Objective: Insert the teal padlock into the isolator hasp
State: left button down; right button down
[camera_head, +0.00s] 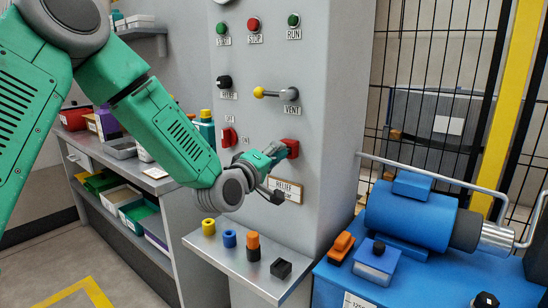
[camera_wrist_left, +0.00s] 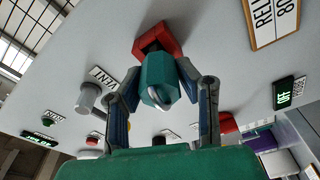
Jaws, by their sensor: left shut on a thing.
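My left gripper (camera_head: 274,160) is at the grey panel column and is shut on the teal padlock (camera_wrist_left: 158,78). In the left wrist view both fingers of the gripper (camera_wrist_left: 160,88) press on the padlock's sides, and a pale curved part shows on its near side. The red isolator hasp (camera_head: 291,147) sticks out of the panel just beyond the gripper. In the left wrist view the red hasp (camera_wrist_left: 157,40) lies directly behind the padlock, and the two overlap. I cannot tell whether the shackle is through the hasp. My right gripper is not in view.
A red rotary switch (camera_head: 229,137) and a yellow-tipped vent lever (camera_head: 274,93) are close by on the panel. A small ledge (camera_head: 258,279) below holds several small parts. A blue machine (camera_head: 407,212) with a rail stands to the right. Shelves with bins stand at left.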

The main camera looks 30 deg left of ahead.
pick_arm(q)
jog(key=shift+w, duration=0.7)
jog(key=c, duration=1.1)
grip_release()
jog(key=shift+s, duration=0.1)
jog(key=s, duration=1.2)
jog(key=s+d+f+m+g, duration=0.2)
jog(key=f+m+g, duration=0.1)
jog(key=f, duration=0.5)
jog(key=s+d+f+m+g+h, duration=0.1)
jog(key=s+d+f+m+g, duration=0.15)
jog(key=f, duration=0.65)
jog(key=s+d+f+m+g, duration=0.2)
jog(key=s+f+g, duration=0.1)
jog(key=f, duration=0.5)
jog(key=s+d+f+m+g, duration=0.1)
jog(key=s+f+m+g, duration=0.2)
jog(key=s+f, duration=0.5)
jog(key=s+d+f+m+g, duration=0.1)
jog(key=s+f+m+g, duration=0.3)
jog(key=s+f, duration=0.5)
jog(key=s+g, duration=0.2)
jog(key=s, duration=0.4)
jog(key=shift+d+f, duration=0.2)
jog(key=shift+d, duration=0.1)
